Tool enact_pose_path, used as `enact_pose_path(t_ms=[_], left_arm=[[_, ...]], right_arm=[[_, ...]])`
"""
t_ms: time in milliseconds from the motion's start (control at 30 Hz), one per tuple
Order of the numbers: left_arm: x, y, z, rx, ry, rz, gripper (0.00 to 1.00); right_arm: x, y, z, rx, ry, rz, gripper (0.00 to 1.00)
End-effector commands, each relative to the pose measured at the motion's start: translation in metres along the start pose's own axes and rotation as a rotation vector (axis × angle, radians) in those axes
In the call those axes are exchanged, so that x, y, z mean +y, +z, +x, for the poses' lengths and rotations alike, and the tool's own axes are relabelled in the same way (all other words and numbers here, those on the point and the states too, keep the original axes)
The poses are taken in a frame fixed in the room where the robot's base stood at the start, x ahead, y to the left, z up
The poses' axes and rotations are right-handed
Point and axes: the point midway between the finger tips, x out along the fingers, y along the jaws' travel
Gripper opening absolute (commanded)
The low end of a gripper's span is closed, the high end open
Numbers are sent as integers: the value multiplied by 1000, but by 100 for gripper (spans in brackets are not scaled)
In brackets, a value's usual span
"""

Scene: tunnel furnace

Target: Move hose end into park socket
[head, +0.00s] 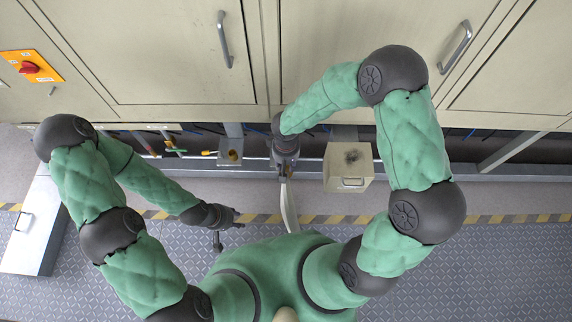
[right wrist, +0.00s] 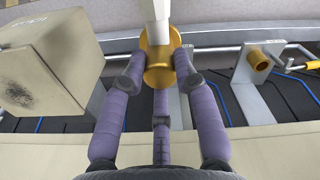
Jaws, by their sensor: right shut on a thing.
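In the right wrist view, the brass hose end (right wrist: 158,68) sits between the purple fingers of my right gripper (right wrist: 160,82), which is shut on it. The white hose (right wrist: 154,10) leads away from it and shows as a pale curved length in the head view (head: 289,207). A brass socket (right wrist: 258,60) on a grey bracket stands to the right of the hose end, apart from it; it also shows in the head view (head: 231,155). Grey metal shows behind the fingers; whether the hose end touches it is hidden. My left gripper (head: 238,217) hangs away from the hose, its finger opening unclear.
A beige box (head: 348,170) with a dark smudge stands right of my right gripper. A yellow-handled valve (right wrist: 300,66) lies beyond the socket. Beige cabinets (head: 160,50) stand above a rail. The patterned floor (head: 480,270) is clear.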

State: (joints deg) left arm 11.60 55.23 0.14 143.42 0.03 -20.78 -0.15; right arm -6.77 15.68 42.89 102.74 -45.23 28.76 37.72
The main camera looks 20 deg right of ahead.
Motion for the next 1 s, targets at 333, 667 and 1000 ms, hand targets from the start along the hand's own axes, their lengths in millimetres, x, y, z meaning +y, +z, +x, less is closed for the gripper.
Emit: enact_pose_path(t_ms=[333, 667, 1000], left_arm=[[3, 0, -9, 0, 0, 0, 40], [5, 0, -15, 0, 0, 0, 40], [7, 1, -20, 0, 0, 0, 40]], right_arm=[[13, -26, 3, -1, 0, 3, 0], [26, -50, 8, -1, 0, 2, 0], [39, -76, 13, -1, 1, 2, 0]])
